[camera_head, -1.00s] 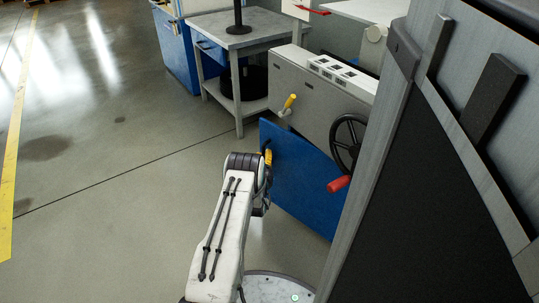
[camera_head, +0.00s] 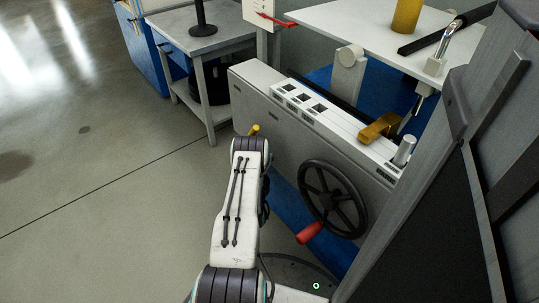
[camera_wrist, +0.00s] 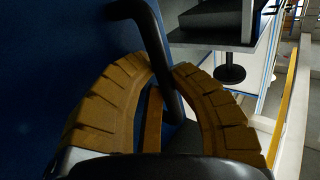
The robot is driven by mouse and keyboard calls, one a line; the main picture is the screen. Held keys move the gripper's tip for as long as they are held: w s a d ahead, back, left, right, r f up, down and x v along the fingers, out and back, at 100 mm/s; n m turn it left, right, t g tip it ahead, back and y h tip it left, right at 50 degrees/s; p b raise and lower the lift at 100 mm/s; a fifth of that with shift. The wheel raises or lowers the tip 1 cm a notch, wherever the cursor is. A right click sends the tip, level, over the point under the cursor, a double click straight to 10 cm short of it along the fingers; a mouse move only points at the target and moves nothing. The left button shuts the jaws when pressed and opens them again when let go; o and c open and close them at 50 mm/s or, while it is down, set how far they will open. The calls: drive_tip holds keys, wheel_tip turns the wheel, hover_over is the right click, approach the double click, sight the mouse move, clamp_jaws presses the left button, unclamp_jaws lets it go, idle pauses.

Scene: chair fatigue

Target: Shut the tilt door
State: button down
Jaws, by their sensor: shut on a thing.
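The tilt door (camera_head: 287,197) is a blue panel below the grey machine housing. My arm covers its left part in the head view. In the wrist view the blue door (camera_wrist: 60,60) fills the left side, with a black bar handle (camera_wrist: 147,28) standing out from it. My gripper (camera_wrist: 170,76) has two ribbed yellow-brown fingers closed around this handle. I cannot tell whether the door is fully flush with the housing.
The grey housing (camera_head: 262,112) carries a black handwheel (camera_head: 333,199) with a red grip (camera_head: 309,232), close to the right of my arm. A grey side table (camera_head: 196,40) stands behind. The floor at left is clear.

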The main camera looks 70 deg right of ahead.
drive_tip(key=shift+s+f, duration=0.15)
drive_tip(key=shift+s, duration=0.2)
drive_tip(key=c, duration=1.2)
unclamp_jaws()
drive_tip(key=shift+s+d, duration=0.1)
drive_tip(key=shift+o, duration=0.6)
drive_tip(key=shift+d, duration=0.1)
